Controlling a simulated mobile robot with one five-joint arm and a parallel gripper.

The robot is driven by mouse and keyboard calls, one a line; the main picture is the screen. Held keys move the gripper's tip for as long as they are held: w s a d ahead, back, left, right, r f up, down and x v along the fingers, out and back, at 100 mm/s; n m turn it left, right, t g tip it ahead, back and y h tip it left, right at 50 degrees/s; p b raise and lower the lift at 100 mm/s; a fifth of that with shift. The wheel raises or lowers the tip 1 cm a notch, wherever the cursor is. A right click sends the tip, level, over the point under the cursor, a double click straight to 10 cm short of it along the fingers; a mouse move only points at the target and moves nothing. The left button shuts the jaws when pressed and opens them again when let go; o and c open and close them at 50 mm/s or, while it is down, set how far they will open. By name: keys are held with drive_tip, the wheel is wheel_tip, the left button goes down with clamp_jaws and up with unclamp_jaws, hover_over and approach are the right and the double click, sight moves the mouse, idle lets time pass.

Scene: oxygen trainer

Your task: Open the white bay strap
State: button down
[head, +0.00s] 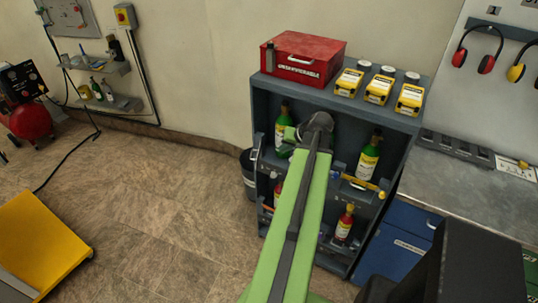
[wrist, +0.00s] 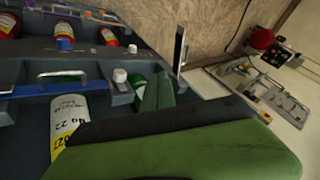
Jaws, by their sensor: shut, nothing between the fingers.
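My gripper (head: 297,138) is shut and empty at the upper left bay of the dark blue-grey rack (head: 262,100). In the wrist view its green and black finger (wrist: 190,145) fills the foreground. A pale upright strip (head: 256,152) stands at the rack's left front edge, and a pale strip (wrist: 180,46) also shows in the wrist view. I cannot tell for sure whether either is the white bay strap. A green bottle (head: 281,122) stands behind the gripper. My arm hides much of the bay fronts.
A yellow strap (head: 358,183) crosses the right bay before a green bottle (head: 369,158). Red bottles (head: 343,226) stand below. A red box (head: 303,58) and yellow packs (head: 379,86) sit on top.

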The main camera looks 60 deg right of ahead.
drive_tip(key=w+f+b, duration=0.7)
drive_tip(key=w, duration=0.2)
drive_tip(key=shift+w+f, duration=0.15)
drive_tip(key=shift+f, duration=0.2)
